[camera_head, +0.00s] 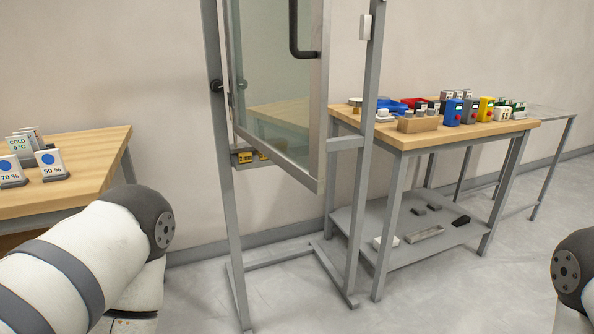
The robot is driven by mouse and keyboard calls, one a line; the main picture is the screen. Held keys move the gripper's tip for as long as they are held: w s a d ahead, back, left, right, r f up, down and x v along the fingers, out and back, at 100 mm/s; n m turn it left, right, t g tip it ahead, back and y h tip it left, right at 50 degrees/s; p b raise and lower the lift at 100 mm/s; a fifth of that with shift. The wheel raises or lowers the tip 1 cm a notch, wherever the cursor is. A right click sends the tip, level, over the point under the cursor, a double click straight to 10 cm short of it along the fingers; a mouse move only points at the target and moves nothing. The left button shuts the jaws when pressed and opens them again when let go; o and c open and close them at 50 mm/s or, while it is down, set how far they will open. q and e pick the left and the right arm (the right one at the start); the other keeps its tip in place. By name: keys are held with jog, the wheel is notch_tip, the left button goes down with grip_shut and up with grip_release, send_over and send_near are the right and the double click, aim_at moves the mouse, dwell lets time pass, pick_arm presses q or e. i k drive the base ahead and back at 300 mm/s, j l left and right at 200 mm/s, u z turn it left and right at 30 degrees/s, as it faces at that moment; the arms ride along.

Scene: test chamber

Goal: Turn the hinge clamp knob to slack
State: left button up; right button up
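A grey metal frame (222,130) stands on the floor and carries a glass door (280,75) that hangs ajar. A round black knob (216,86) sits on the frame's left post, which looks like the hinge side. A smaller dark part (243,84) shows just right of it. I cannot tell whether the knob is tight or slack. The door has a black bar handle (294,40) near its right edge. Neither gripper shows. Only my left arm at the lower left and a piece of my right arm at the right edge are in view.
A wooden table (90,190) with percentage and temperature signs (50,162) stands at the left. A workbench (400,140) with several coloured devices and trays stands right of the frame, with a grey lower shelf (360,235). The floor (290,295) in front is clear.

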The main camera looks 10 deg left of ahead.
aim_at(217, 85)
jog(key=i+l+u, duration=0.2)
jog(key=u, duration=0.15)
jog(key=i+l+u, duration=0.3)
jog(key=l+u, duration=0.35)
jog(key=i+l+u, duration=0.15)
jog(key=l+u, duration=0.15)
jog(key=l, duration=0.15)
jog(key=l+u, duration=0.35)
jog(key=i+l, duration=0.05)
